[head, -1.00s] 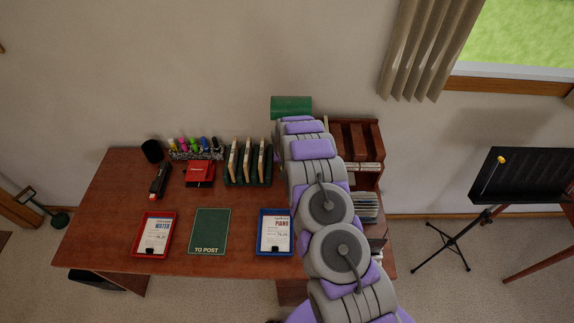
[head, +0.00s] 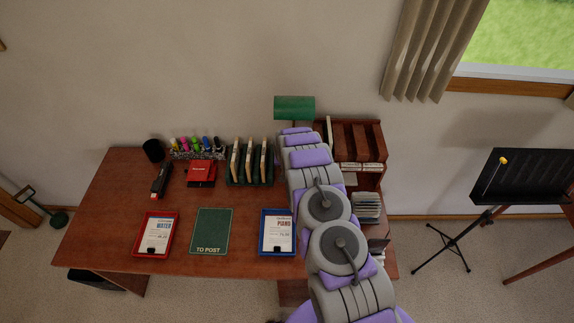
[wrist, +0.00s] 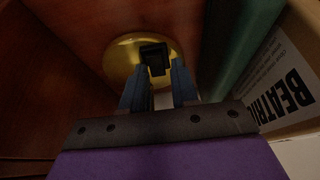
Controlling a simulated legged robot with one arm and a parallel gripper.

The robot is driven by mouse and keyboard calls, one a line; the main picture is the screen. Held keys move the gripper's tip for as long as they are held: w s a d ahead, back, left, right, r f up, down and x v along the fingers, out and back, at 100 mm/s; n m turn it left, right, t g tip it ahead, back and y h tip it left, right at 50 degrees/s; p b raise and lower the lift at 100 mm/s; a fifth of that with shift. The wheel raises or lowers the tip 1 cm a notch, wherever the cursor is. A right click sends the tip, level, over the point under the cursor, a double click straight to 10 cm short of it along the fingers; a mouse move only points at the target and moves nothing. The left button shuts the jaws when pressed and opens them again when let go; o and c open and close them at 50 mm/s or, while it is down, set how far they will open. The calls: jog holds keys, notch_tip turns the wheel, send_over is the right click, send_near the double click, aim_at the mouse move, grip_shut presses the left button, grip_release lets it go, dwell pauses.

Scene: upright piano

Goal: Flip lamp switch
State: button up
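The desk lamp's green shade (head: 295,108) stands at the back of the desk in the head view, with a bit of its stem showing below it. In the wrist view, the round brass lamp base (wrist: 119,57) lies ahead, with a black switch (wrist: 155,57) on it. My gripper (wrist: 157,82) is open, its two dark blue fingers apart just short of the switch. I cannot tell whether a fingertip touches it. A small pale patch shows between the fingers. In the head view my arm hides the gripper and the lamp base.
A wooden organiser (head: 360,140) stands right of the arm. A book rack (head: 248,172) is to its left. In the wrist view, a green surface (wrist: 240,40) and a printed box (wrist: 283,85) are close on the right. The front of the desk holds trays and a green mat (head: 210,230).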

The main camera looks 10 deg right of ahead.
jog(key=shift+c, duration=1.4)
jog(key=shift+d, duration=0.2)
grip_shut()
jog(key=shift+w+b, duration=0.1)
jog(key=shift+b, duration=0.2)
jog(key=shift+w+g+b, duration=0.2)
jog(key=shift+g+b, duration=0.1)
jog(key=shift+b, duration=0.4)
jog(key=shift+g+b, duration=0.3)
jog(key=shift+b, duration=0.1)
jog(key=shift+r, duration=0.1)
jog(key=o, duration=0.6)
grip_release()
jog(key=shift+o, duration=0.2)
